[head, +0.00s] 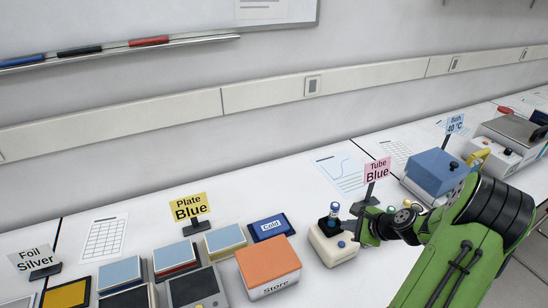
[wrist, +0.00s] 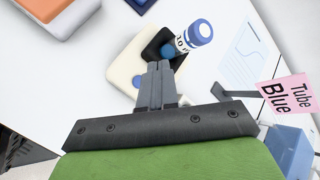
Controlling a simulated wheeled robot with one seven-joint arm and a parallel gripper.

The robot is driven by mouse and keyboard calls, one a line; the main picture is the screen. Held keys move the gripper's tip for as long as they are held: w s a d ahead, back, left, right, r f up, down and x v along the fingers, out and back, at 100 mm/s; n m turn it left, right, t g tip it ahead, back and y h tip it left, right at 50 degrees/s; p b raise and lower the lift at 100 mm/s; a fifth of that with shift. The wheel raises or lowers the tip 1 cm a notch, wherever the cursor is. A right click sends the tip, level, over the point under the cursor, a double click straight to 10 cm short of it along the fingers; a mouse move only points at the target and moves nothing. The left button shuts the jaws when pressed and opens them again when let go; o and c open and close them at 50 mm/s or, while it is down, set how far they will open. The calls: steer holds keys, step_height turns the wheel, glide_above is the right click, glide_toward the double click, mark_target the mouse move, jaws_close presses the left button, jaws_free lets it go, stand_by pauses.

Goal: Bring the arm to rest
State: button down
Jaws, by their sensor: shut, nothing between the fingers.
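My green arm reaches in from the lower right in the head view, and my gripper (head: 355,227) is at the right side of a small cream device. In the wrist view my gripper (wrist: 160,68) is shut, its grey fingers together and empty. Its fingertips appear over the cream device (wrist: 125,60); I cannot tell whether they touch it. A blue-capped tube (wrist: 195,38) with a white label stands in the device's black holder (wrist: 160,47). The device (head: 330,245) and tube (head: 334,211) also show in the head view.
An orange-topped Store box (head: 265,262) stands left of the device. A pink Tube Blue sign (head: 376,170) stands behind my gripper. A blue-topped box (head: 437,172) and grey equipment (head: 510,140) are at right. Plate stations and a yellow sign (head: 190,206) are at left.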

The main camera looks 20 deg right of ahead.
steer(key=s+a+r+n+g+h, duration=0.1)
steer(key=s+a+r+n+g, duration=0.1)
steer(key=a+r+n, duration=0.6)
steer(key=s+a+r+n+g, duration=0.1)
steer(key=a+r+n+g, duration=0.1)
steer(key=a+r+n, duration=0.6)
steer(key=s+a+r+n, duration=0.2)
steer(key=s+a+n, duration=0.2)
steer(key=s, duration=0.4)
steer(key=s+a+r+n+h, duration=0.1)
steer(key=s+a+n, duration=0.3)
steer(key=s+a, duration=0.2)
steer(key=shift+s+r+t, duration=0.3)
steer(key=shift+s+r, duration=0.05)
steer(key=shift+s, duration=0.7)
steer(key=shift+a, duration=0.1)
